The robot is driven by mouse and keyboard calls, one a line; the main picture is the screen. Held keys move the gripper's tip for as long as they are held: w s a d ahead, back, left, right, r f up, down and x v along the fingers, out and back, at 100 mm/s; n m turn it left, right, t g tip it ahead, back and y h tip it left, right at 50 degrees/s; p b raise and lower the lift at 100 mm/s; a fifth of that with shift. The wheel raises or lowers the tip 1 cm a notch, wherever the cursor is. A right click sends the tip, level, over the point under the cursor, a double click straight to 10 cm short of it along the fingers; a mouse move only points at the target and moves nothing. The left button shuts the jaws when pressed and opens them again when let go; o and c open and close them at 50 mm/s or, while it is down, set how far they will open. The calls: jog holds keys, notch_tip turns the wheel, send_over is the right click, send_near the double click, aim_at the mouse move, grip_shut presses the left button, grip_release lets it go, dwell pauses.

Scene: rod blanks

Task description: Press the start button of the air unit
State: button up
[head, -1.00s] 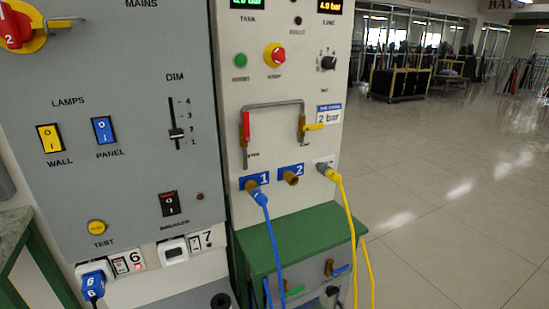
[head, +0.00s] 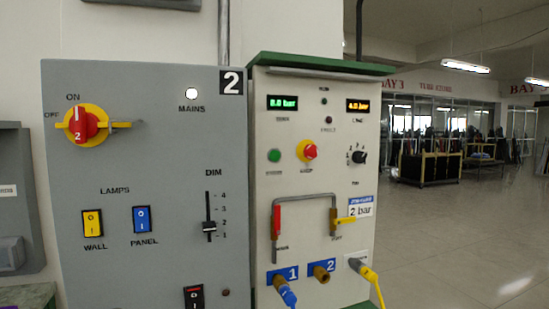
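The air unit (head: 258,200) is the pale cabinet with a green top, right of the grey panel. Its round green button (head: 274,155) sits left of a red mushroom stop button (head: 307,151) on a yellow ring. The label under the green button is too blurred to read. Above them are a green-lit tank display (head: 283,103) and an amber line display (head: 358,105). A dark knob (head: 359,157) is at the right. Nothing covers the green button. My gripper is not in view.
A red-handled valve (head: 277,217) and a yellow-handled valve (head: 345,220) sit on a pipe below the buttons. A blue hose (head: 286,292) and a yellow hose (head: 372,281) hang from the front. The grey panel (head: 150,165) carries a red rotary switch (head: 84,124). Floor is clear at right.

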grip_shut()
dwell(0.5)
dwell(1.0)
